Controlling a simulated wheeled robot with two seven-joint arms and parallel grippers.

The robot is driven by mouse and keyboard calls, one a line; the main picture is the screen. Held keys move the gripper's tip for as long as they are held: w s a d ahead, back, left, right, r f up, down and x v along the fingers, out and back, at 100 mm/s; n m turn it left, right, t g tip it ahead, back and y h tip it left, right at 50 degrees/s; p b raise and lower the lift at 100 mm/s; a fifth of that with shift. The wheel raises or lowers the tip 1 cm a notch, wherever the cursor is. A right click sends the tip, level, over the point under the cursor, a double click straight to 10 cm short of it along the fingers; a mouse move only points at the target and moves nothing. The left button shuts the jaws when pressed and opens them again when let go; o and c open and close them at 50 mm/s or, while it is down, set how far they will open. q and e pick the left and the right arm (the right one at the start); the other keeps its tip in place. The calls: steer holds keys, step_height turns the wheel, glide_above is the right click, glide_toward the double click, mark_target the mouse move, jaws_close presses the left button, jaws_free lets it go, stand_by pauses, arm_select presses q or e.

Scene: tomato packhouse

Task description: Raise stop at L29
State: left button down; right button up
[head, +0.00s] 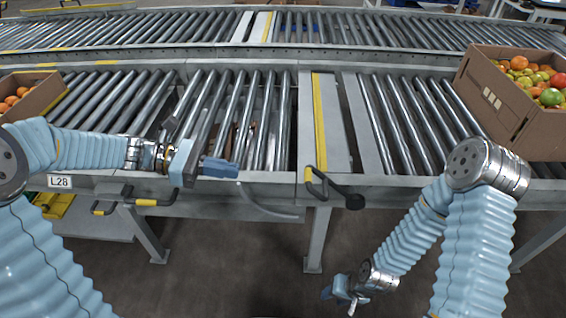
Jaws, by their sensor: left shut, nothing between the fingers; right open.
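A roller conveyor (240,183) runs across the view. A plate with a yellow stripe (320,120) crosses it between two roller sections. On the front rail below that plate are a yellow-and-black handle (309,175) and a black lever with a round knob (355,202). No L29 label is legible; the only readable label is L28 (60,182), at the left. My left gripper (232,168) is shut and empty, over the rollers by the front rail, left of the handle. My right gripper (340,292) is open, low in front of the conveyor, below the lever.
A cardboard box of tomatoes (500,105) stands on the rollers at the right; another box (38,97) is at the far left. More yellow-and-black handles (146,202) hang below the rail near L28. A second conveyor (180,25) runs behind. Support legs (317,240) stand below the front rail.

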arm_select(q)
steer(key=shift+w+r, duration=0.1)
steer(key=shift+r, duration=0.15)
steer(key=r+x, duration=0.2)
steer(key=x, duration=1)
steer(key=shift+d+r+b, duration=0.35)
steer(key=shift+d+b, duration=0.1)
steer(key=shift+d, duration=0.25)
